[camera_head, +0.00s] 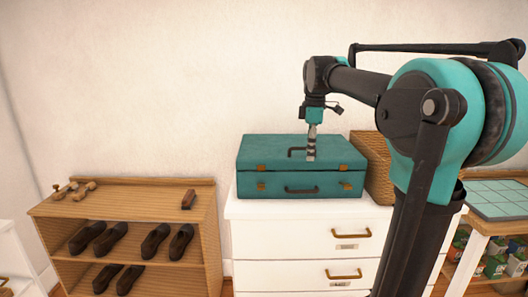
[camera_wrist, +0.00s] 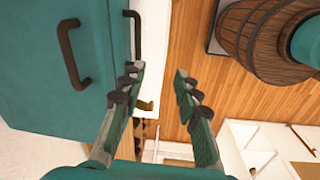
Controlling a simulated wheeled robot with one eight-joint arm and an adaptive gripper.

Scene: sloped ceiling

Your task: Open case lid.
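The teal case (camera_head: 265,155) sits shut on top of the white drawer cabinet (camera_head: 265,238), with a dark handle on its lid, brass latches and a dark handle on its front face. My gripper (camera_head: 311,157) points down over the front part of the case in the head view. In the wrist view the case lid (camera_wrist: 35,90) fills the left side, with its dark lid handle (camera_wrist: 72,54). My gripper (camera_wrist: 158,72) is open and empty there, its left finger by the case's front edge and its right finger over the space in front. Contact cannot be told.
A wicker basket (camera_head: 375,168) stands close to the case's right side. A wooden shoe rack (camera_head: 130,202) with several dark shoes is at left. A table with a tiled teal top (camera_head: 495,200) is at right. The wall behind is bare.

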